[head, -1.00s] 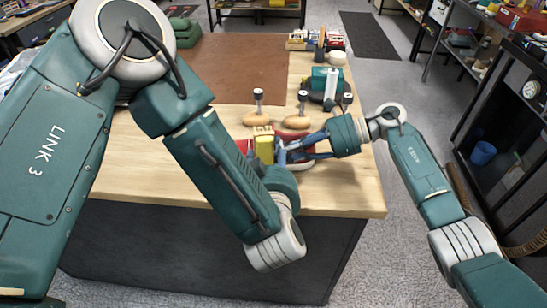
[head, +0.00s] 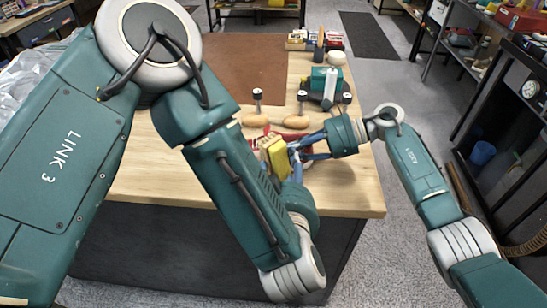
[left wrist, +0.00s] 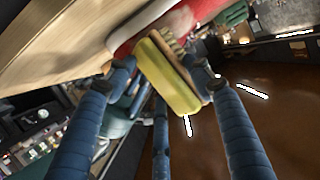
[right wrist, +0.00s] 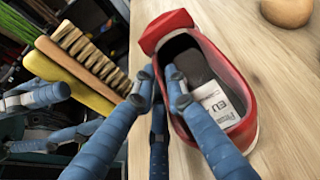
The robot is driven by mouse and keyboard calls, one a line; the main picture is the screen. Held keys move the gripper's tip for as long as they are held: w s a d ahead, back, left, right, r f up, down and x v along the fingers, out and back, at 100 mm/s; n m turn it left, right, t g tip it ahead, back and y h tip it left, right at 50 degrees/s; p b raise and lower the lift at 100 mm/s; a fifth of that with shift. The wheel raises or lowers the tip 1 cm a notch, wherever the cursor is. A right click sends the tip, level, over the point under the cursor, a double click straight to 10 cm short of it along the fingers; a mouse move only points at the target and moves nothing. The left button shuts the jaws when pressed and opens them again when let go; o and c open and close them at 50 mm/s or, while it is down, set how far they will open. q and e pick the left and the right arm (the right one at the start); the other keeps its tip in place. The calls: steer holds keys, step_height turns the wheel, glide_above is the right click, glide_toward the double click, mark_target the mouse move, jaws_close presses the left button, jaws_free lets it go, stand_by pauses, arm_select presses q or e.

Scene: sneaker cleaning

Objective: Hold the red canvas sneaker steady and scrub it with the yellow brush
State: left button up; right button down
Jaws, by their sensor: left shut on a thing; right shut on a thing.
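The red canvas sneaker (right wrist: 244,75) lies on the wooden bench, its opening and insole label facing the right wrist camera. In the head view the sneaker (head: 256,141) is mostly hidden. My right gripper (right wrist: 162,82) is shut on its side wall, one finger inside the opening. My left gripper (left wrist: 163,75) is shut on the yellow brush (left wrist: 170,80), which also shows in the head view (head: 277,158). The brush is tilted, bristles towards the sneaker's side.
Wooden-handled tools (head: 296,122) lie just behind the sneaker. A teal container (head: 325,77) and a white bottle (head: 330,88) stand farther back. A brown mat (head: 240,70) covers the far left of the bench. The bench's front right corner (head: 350,195) is clear.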

arm_select(q)
steer(key=shift+s+a, duration=0.1)
steer(key=shift+s, duration=0.25)
arm_select(e)
steer(key=shift+f, duration=0.1)
steer(key=shift+w+d, duration=0.1)
arm_select(q)
steer(key=shift+a, duration=0.1)
arm_select(e)
steer(key=shift+w+d, duration=0.1)
arm_select(q)
steer(key=s+d, duration=0.2)
steer(key=shift+s+r, duration=0.3)
steer(key=shift+s, duration=0.1)
arm_select(e)
steer(key=c, duration=1.7)
jaws_free()
arm_select(q)
steer(key=shift+w, duration=0.1)
arm_select(e)
steer(key=shift+o, duration=0.2)
